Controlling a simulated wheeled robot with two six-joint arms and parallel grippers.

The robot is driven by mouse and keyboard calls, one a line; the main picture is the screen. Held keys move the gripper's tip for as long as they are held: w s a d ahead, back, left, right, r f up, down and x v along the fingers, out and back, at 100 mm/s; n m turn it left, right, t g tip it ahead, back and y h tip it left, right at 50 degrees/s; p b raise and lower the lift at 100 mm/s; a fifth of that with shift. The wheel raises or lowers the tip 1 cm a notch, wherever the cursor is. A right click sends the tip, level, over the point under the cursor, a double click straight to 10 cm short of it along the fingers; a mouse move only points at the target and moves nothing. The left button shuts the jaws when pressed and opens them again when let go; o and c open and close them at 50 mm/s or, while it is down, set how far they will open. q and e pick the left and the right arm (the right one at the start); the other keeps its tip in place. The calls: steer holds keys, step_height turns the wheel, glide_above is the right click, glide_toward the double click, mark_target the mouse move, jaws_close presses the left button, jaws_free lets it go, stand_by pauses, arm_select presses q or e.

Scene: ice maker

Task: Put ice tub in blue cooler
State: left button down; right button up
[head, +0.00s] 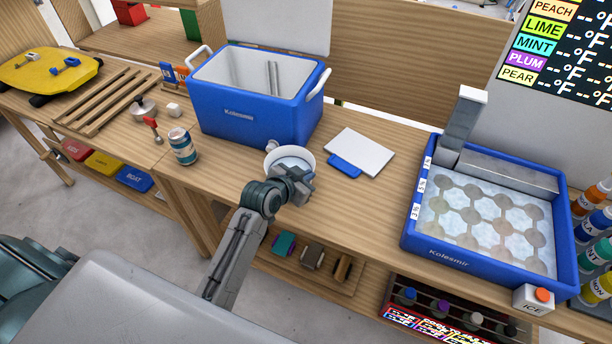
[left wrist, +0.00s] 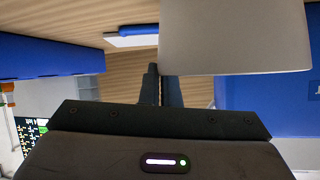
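The ice tub (head: 273,160) is a small white round tub in front of the blue cooler, pale inside. The blue cooler (head: 245,118) stands open on the table, its lid raised at the back and its inside looking empty. My left gripper (head: 300,180) is at the tub's near right rim. In the left wrist view the tub (left wrist: 235,35) fills the upper right, and my gripper's fingers (left wrist: 163,85) are close together at its edge, one partly hidden by it. They look shut on its wall. My right gripper is out of view.
A blue ice machine (head: 480,225) with round ice moulds stands at the right. A white board with a blue edge (head: 358,150) lies right of the tub. A can (head: 182,146) stands left of the cooler, near a wooden rack (head: 103,100). Bottles line the right edge.

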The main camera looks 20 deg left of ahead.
arm_select(q)
steer(key=shift+s, duration=0.2)
steer(key=c, duration=1.7)
jaws_free()
steer(key=shift+w+f, duration=0.1)
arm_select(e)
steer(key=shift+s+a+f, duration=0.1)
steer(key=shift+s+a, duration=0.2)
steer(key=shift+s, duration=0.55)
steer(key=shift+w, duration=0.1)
